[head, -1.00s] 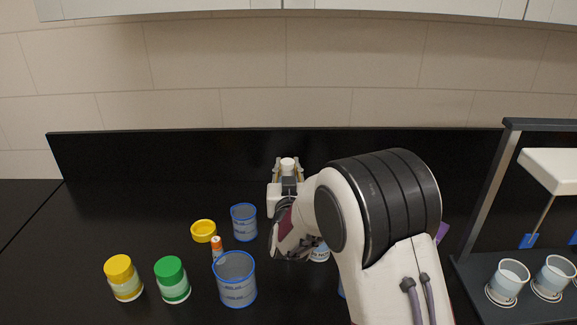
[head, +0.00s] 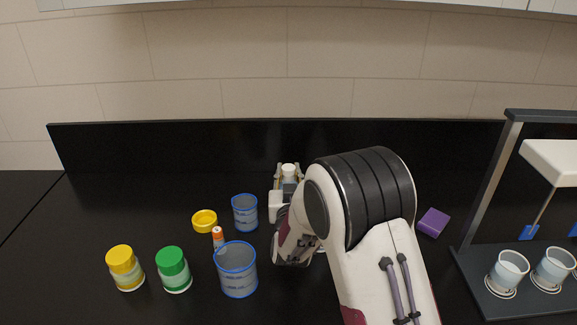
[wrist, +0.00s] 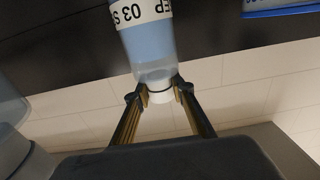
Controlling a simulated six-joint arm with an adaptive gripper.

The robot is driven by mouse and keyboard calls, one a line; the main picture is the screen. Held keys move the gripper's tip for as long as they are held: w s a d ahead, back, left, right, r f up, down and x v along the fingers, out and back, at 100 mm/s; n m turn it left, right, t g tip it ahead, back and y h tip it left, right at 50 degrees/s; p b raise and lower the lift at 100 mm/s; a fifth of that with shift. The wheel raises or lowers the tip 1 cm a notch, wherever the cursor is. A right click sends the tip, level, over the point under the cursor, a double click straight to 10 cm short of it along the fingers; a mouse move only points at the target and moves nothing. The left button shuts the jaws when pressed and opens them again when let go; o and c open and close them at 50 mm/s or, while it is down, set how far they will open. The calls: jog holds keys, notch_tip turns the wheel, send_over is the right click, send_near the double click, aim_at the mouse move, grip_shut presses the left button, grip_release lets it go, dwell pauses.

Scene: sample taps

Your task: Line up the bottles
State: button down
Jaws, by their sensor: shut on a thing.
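My gripper (head: 289,170) is shut on a white-capped bottle (head: 289,181), near the back panel in the head view. In the wrist view, both fingertips (wrist: 160,92) pinch the white cap. The bottle (wrist: 148,45) holds blue liquid and bears a white label with "03". I cannot tell whether its base touches the counter. A yellow-capped bottle (head: 126,274) and a green-capped bottle (head: 174,275) stand upright side by side at the front left. My arm hides part of the counter right of the gripper.
Two blue-rimmed beakers, one small (head: 245,214) and one large (head: 237,275), stand left of my arm. A yellow dish (head: 204,221) and an orange-topped tube (head: 218,238) are beside them. A purple block (head: 433,222) lies right. A rack (head: 476,262) with cups stands far right.

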aim_at(289, 181)
jog(key=shift+f, duration=1.6)
dwell(0.3)
jog(key=c, duration=1.7)
grip_release()
jog(key=shift+s, duration=0.1)
jog(key=shift+s, duration=5.9)
jog(key=shift+r, duration=0.1)
